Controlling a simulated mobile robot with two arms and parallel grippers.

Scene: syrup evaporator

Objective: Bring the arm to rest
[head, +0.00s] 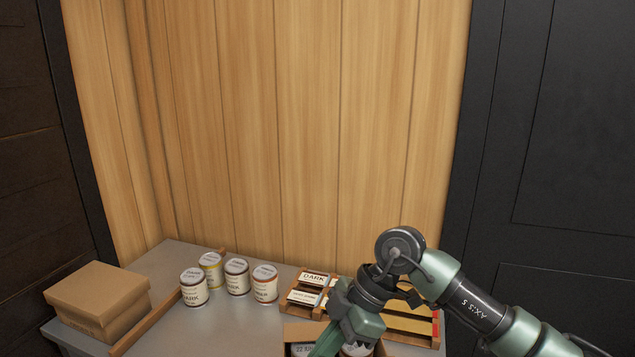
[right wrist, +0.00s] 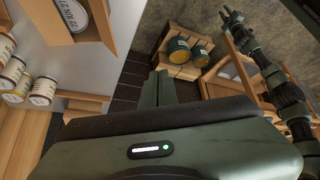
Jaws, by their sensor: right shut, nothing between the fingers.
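My right arm comes in from the right in the head view, over the grey table (head: 235,318). Its green gripper (head: 330,343) points down toward the front of the table, above an open cardboard box (head: 297,330). Its fingertips are cut off by the lower edge. In the right wrist view the fingers (right wrist: 163,88) are shut together with nothing between them. My left arm shows small at the right of the wrist view, and its gripper (right wrist: 232,16) is too small to read.
Several labelled cans (head: 237,277) stand left of a wooden rack (head: 430,348) with label cards. A closed cardboard box (head: 98,298) is at the table's left. In the wrist view, dark drums with yellow ends (right wrist: 180,52) lie on a wooden stand (right wrist: 172,68).

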